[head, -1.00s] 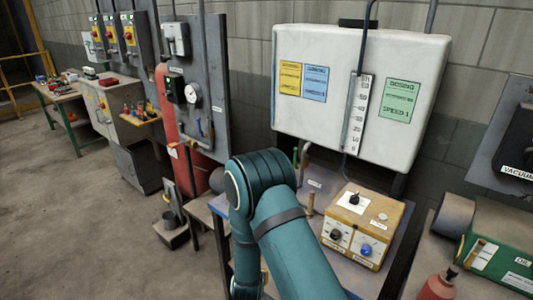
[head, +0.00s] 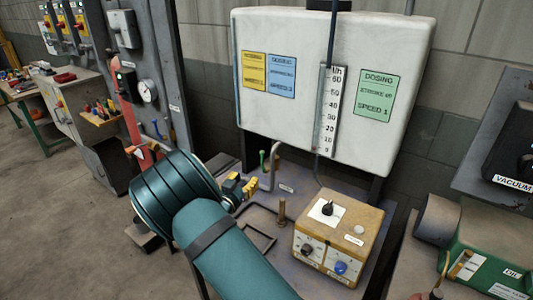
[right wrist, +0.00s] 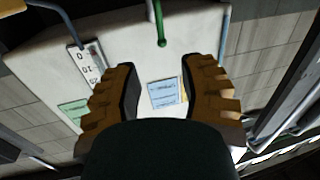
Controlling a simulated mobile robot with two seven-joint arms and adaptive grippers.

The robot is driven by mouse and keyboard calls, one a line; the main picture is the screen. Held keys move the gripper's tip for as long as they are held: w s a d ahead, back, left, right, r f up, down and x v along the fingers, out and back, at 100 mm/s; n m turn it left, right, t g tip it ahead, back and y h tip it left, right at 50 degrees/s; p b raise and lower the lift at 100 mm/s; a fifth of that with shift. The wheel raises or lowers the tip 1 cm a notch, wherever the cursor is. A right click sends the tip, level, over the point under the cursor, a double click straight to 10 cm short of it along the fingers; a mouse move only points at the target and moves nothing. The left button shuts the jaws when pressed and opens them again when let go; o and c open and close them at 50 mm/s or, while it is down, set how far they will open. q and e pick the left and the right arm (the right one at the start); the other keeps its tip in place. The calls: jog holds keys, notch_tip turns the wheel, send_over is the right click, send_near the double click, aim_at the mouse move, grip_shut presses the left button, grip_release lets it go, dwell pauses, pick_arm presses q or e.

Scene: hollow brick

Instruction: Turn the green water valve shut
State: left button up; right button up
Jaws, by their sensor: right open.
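The green water valve handle (head: 262,160) stands upright on the bench, just left of a bent grey pipe, in the head view. In the right wrist view the green handle (right wrist: 162,42) shows beyond the fingertips, between them in picture width. My right gripper (head: 243,186) has brown-yellow fingers and is close to the valve, in front and to its left in the head view. In the right wrist view its fingers (right wrist: 157,72) are spread apart with nothing between them. The valve's lower part is hard to make out. My left gripper is not in view.
A white dosing tank (head: 330,110) with a scale stands behind the bench. A yellow control box (head: 338,235) with knobs is to the right, and a short brown post (head: 282,212) stands between. A grey panel with a gauge (head: 148,90) is at left.

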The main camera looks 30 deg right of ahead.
aim_at(262, 158)
jog(key=x, duration=1.3)
jog(key=shift+w+d, duration=0.2)
jog(key=shift+d, duration=0.1)
grip_shut()
